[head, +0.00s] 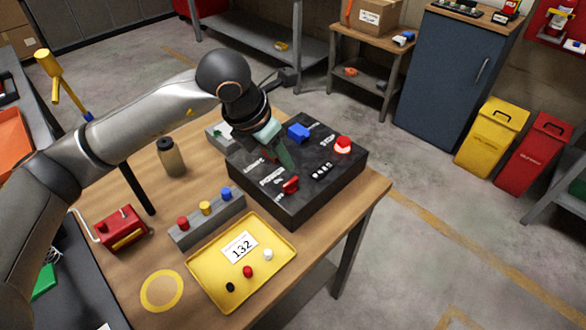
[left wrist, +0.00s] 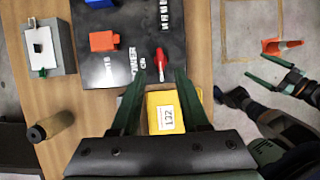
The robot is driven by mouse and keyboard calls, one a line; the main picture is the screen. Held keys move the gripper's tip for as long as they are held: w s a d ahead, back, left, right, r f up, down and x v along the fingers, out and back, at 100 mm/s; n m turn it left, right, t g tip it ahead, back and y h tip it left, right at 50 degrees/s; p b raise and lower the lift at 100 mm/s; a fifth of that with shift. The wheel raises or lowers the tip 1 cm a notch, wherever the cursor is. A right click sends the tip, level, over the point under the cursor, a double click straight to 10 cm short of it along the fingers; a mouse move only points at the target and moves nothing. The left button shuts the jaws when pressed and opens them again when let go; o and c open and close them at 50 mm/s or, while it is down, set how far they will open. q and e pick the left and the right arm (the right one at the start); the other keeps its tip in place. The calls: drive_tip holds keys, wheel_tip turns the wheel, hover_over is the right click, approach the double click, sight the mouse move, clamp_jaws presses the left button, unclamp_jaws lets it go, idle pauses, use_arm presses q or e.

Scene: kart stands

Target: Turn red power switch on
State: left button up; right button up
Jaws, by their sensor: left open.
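The red power switch (head: 290,185) sits on top of a dark control box (head: 325,193), beside white POWER lettering. My left gripper (head: 285,160) is above the box, pointing down, just behind the switch in the head view. In the left wrist view, the red switch (left wrist: 160,62) shows just beyond and between the tips of the open left fingers (left wrist: 160,78). They look empty. I cannot tell whether they touch the switch. My right gripper (left wrist: 272,74) shows at the right of the left wrist view, away from the box, its fingers apart.
On the box are a blue knob (head: 299,132) and a red stop button (head: 343,145); an orange block (left wrist: 103,41) shows in the wrist view. A yellow tray (head: 205,285), a grey block with coloured buttons (head: 207,222) and a bottle (head: 171,157) stand nearby.

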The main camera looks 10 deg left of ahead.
sight(294, 179)
use_arm(q)
drive_tip(key=p+x, duration=0.1)
drive_tip(key=x, duration=0.9)
drive_tip(key=shift+a+r, duration=0.1)
clamp_jaws()
